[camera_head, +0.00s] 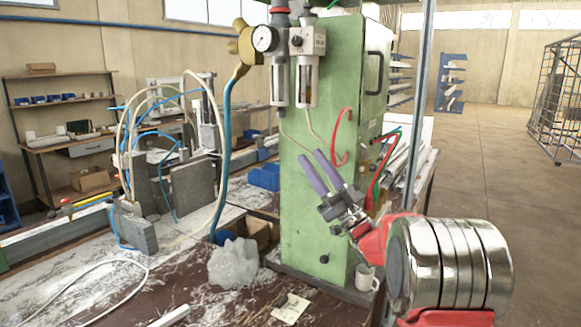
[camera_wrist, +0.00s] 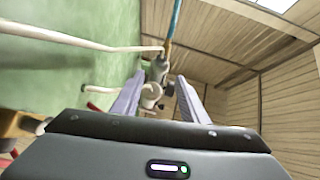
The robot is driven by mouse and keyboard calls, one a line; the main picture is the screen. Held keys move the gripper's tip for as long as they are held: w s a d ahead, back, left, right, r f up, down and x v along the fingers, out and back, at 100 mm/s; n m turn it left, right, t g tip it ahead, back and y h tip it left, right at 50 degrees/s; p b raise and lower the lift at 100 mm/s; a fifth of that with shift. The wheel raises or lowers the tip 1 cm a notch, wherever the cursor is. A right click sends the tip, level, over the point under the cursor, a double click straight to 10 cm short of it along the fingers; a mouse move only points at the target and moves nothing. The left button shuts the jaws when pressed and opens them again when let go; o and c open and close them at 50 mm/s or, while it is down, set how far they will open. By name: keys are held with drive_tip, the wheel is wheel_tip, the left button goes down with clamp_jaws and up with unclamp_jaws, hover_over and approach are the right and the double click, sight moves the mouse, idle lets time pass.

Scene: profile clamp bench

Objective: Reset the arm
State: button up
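My gripper (camera_head: 315,156) is in front of the green cabinet (camera_head: 318,225), its two purple fingers pointing up and to the left, below the clear filter bowls (camera_head: 306,82). In the wrist view my gripper (camera_wrist: 157,84) shows its two purple fingers apart with a gap between them. Pale pneumatic fittings (camera_wrist: 152,95) show in the gap, seemingly beyond the fingertips; I see nothing gripped. The arm reaches in from the lower right. Whether the fingers touch the cabinet cannot be told.
A pressure gauge (camera_head: 264,38) and a blue hose (camera_head: 226,150) are left of the bowls. A red hose (camera_head: 342,137) hangs on the cabinet. A white mug (camera_head: 366,278) stands at its base. A clamp fixture with tubes (camera_head: 190,188) is on the littered bench at left. Open floor (camera_head: 490,170) lies right.

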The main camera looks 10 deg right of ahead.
drive_tip(key=s+a+f+m+g+h, duration=0.2)
drive_tip(key=s+f+g+h, duration=0.3)
drive_tip(key=s, duration=0.8)
drive_tip(key=s+a+f+m+g+h, duration=0.3)
drive_tip(key=s+f+g+h, duration=0.2)
drive_tip(key=s+f, duration=0.5)
drive_tip(key=s+a+f+m+g+h, duration=0.2)
drive_tip(key=s+f+g+h, duration=0.3)
drive_tip(key=s, duration=1.2)
wheel_tip(320, 180, down, 3)
drive_tip(key=shift+a+f+m+g+h, duration=0.1)
drive_tip(key=shift+a+m+g+h, duration=0.25)
drive_tip(key=shift+g, duration=0.25)
drive_tip(key=shift+s, duration=0.1)
idle(1.0)
